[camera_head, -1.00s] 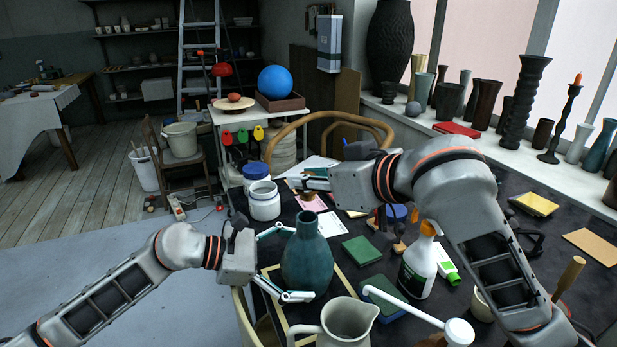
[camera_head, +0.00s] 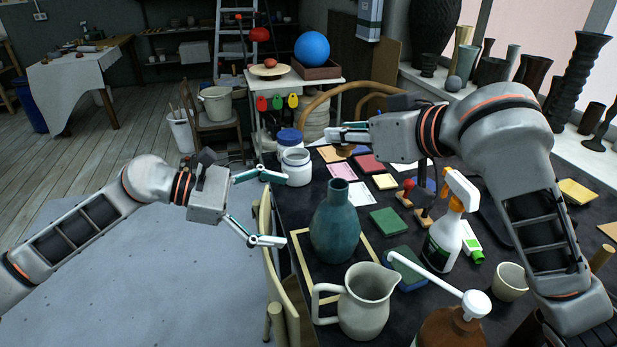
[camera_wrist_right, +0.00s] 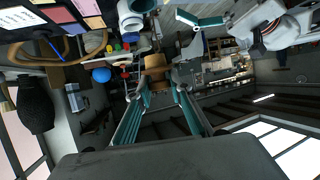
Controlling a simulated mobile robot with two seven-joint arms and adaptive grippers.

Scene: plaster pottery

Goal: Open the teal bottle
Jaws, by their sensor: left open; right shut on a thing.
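The teal bottle (camera_head: 335,226) stands upright on the dark table in the head view, and no stopper shows on its neck. My left gripper (camera_head: 284,209) is open, left of the bottle and apart from it, with its fingers pointing toward it. My right gripper (camera_head: 336,137) is up beyond the bottle, shut on a brown cork stopper (camera_head: 344,152). The stopper also shows between the fingertips in the right wrist view (camera_wrist_right: 155,70). It is well clear of the bottle's mouth.
A grey pitcher (camera_head: 364,300) stands in front of the bottle. A white spray bottle (camera_head: 446,235) and a green tile (camera_head: 388,221) are to its right. White jars (camera_head: 296,166) stand behind it. A chair (camera_head: 284,290) stands at the table's left edge.

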